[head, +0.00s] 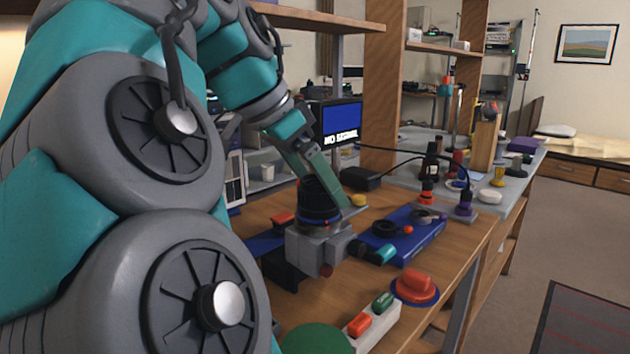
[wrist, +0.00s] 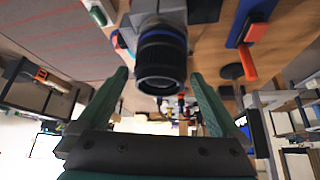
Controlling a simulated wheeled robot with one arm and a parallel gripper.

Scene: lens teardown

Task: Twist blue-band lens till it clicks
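The black ribbed lens with a blue band (head: 320,214) stands upright on a grey block-shaped mount (head: 318,249) on the wooden bench. In the wrist view the lens (wrist: 161,66) shows its dark front, with the blue band farther back near the mount. My gripper (wrist: 160,75) has its two green fingers apart, one on each side of the lens. Narrow gaps show between the fingers and the barrel, so it looks open. In the head view my gripper (head: 332,190) comes down over the lens from the upper left. Its far finger is partly hidden.
A blue tray (head: 425,245) with dark rings lies right of the mount. A red knob on a blue base (head: 415,287) and a switch box with red and green buttons (head: 372,322) are in front. A monitor (head: 341,123) reads "NO SIGNAL".

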